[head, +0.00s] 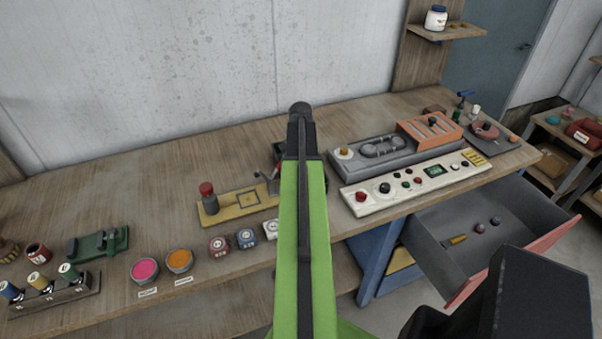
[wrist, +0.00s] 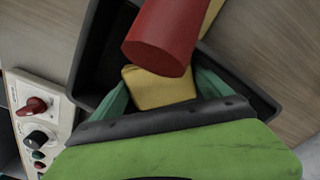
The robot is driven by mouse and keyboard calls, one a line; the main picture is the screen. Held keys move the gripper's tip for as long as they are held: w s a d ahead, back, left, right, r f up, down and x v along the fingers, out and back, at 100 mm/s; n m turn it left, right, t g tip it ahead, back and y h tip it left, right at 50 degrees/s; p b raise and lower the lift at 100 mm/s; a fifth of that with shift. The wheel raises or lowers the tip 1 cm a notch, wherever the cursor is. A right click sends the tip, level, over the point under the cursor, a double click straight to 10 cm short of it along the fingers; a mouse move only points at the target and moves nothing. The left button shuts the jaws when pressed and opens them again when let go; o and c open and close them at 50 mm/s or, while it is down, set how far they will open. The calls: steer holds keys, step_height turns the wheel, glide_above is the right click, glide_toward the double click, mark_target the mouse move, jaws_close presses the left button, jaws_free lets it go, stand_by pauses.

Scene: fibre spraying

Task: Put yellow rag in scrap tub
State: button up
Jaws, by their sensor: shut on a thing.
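My gripper (wrist: 160,88), with teal fingers, is shut on the yellow rag (wrist: 158,90) in the wrist view. A dark open-topped tub (wrist: 84,50), which looks like the scrap tub, lies behind and below the rag. I cannot tell how high the rag is above it or whether they touch. A red cylinder (wrist: 163,38) covers part of the view above the rag, and more yellow shows behind it. In the head view my green arm hides the gripper tips, the rag and most of the tub.
A white control panel (head: 415,182) with knobs and a grey fixture (head: 385,150) stand right of my arm. A yellow board (head: 232,203) with a red-topped post is on the left. Paint tins (head: 145,270) line the front edge. A drawer (head: 495,215) hangs open at the right.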

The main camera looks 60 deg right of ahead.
steer(key=o, duration=1)
steer(key=shift+c, duration=0.2)
steer(key=shift+r, duration=0.1)
step_height(320, 180, up, 12)
steer(key=p, duration=1.2)
steer(key=shift+s, duration=0.1)
